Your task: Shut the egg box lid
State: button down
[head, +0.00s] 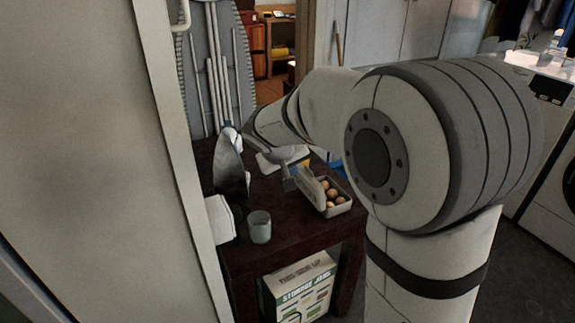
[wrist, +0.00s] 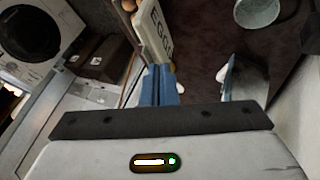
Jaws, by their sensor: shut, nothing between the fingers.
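The egg box (head: 341,209) sits on the dark table with brown eggs (head: 331,194) showing inside. Its lid (head: 311,186) stands open along the box's left side. In the wrist view the lid (wrist: 155,32) shows its lettered outer face, with a few eggs (wrist: 128,6) beyond it at the top edge. My gripper (head: 289,184) is just left of the lid, on its outer side. In the wrist view the gripper's blue fingers (wrist: 160,84) are together and empty, close to the lid's lower end. I cannot tell if they touch it.
An iron (head: 231,165) stands upright left of my gripper, and it also shows in the wrist view (wrist: 237,82). A grey-green cup (head: 260,228) stands near the table's front edge. A storage jars box (head: 300,289) is below. Bare tabletop (head: 290,213) lies between cup and egg box.

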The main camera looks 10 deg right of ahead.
aim_at(305, 174)
jog(key=shift+t, duration=0.5)
jog(key=w+x, duration=0.1)
jog(key=x, duration=0.3)
jog(key=r+x, duration=0.1)
jog(key=x, duration=0.3)
jog(key=w+x, duration=0.1)
jog(key=x, duration=0.4)
jog(key=shift+w+r, duration=0.3)
jog(key=shift+w, duration=0.05)
jog(key=shift+w+d+p, duration=0.15)
jog(key=shift+d+p, duration=0.1)
jog(key=shift+p, duration=0.05)
